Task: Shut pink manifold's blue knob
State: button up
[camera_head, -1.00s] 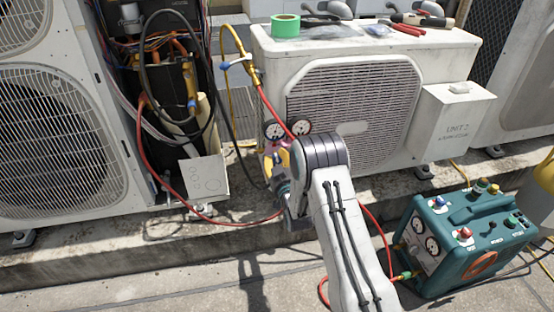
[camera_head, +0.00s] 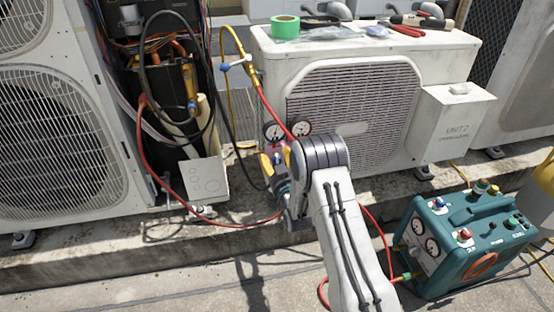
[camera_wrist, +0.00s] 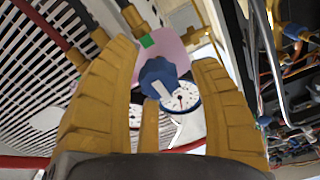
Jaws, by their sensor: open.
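The pink manifold (camera_wrist: 172,45) fills the upper middle of the wrist view. Its blue knob (camera_wrist: 158,78), with a pale grey bar on its face, stands between the two yellow fingers of my open gripper (camera_wrist: 166,58). Gaps show on both sides of the knob, so the fingers look clear of it. A white gauge (camera_wrist: 181,101) lies just behind and right of the knob. In the head view the gauges (camera_head: 302,128) show above my gripper (camera_head: 276,160), and my arm hides most of the manifold.
The condenser (camera_head: 350,95) stands behind the manifold, with green tape (camera_head: 285,27) and tools on top. A red hose (camera_head: 270,110) runs down to the manifold. A teal machine (camera_head: 465,245) with gauges sits at lower right. An opened unit with cables (camera_head: 170,90) is at left.

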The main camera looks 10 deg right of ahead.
jog(key=shift+s+f, duration=0.1)
jog(key=s, duration=1.2)
jog(key=shift+w, duration=0.1)
dwell(0.4)
